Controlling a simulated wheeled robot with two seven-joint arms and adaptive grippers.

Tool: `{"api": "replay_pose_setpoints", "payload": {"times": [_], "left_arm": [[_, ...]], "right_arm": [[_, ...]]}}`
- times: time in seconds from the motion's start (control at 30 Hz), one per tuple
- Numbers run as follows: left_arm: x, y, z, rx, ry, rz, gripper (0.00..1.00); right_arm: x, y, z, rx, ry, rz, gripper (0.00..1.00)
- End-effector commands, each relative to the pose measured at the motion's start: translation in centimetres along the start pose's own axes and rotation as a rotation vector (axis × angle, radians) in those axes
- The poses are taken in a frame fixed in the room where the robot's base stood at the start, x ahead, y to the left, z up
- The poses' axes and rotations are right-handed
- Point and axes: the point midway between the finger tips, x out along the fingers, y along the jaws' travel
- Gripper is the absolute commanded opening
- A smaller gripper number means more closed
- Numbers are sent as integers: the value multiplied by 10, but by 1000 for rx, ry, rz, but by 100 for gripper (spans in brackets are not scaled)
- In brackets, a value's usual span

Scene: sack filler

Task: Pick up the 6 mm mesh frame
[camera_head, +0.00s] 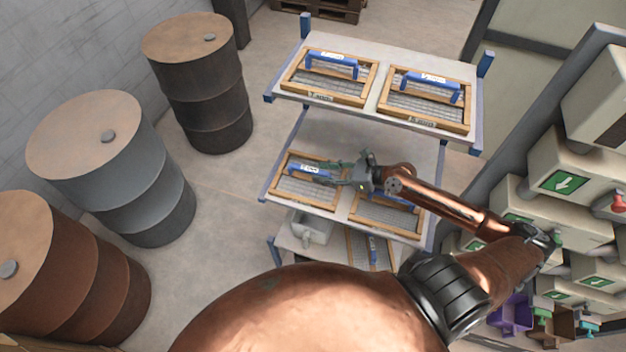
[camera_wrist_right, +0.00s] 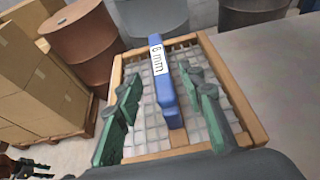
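The 6 mm mesh frame (camera_head: 303,191) sits at the left of the rack's middle shelf. It has a wooden border, wire mesh and a blue handle. In the right wrist view, the label on its handle (camera_wrist_right: 164,78) reads "6 mm". My right gripper (camera_head: 334,171) is over this frame. Its green fingers are open, one on each side of the handle, with a visible gap to it on both sides. My left gripper is not in view.
Two similar frames (camera_head: 328,77) (camera_head: 425,99) lie on the top shelf (camera_head: 392,56). Another frame (camera_head: 385,214) is beside the 6 mm one, partly under my right arm. The lower shelf holds a grey container (camera_head: 312,228) and a frame. Drums (camera_head: 197,82) stand left; cabinets (camera_head: 560,182) stand right.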

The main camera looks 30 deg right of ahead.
Motion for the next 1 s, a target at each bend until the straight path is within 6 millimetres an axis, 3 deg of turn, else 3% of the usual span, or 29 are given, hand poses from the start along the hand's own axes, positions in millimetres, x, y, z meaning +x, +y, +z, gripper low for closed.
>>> {"api": "replay_pose_setpoints", "payload": {"times": [0.23, 0.53, 1.0], "left_arm": [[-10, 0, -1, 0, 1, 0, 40], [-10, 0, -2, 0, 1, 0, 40], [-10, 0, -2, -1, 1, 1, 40]], "right_arm": [[35, 4, 4, -2, -4, 2, 36], [41, 5, 2, -3, -1, 3, 36], [40, 5, 2, -4, -1, 4, 4]]}}
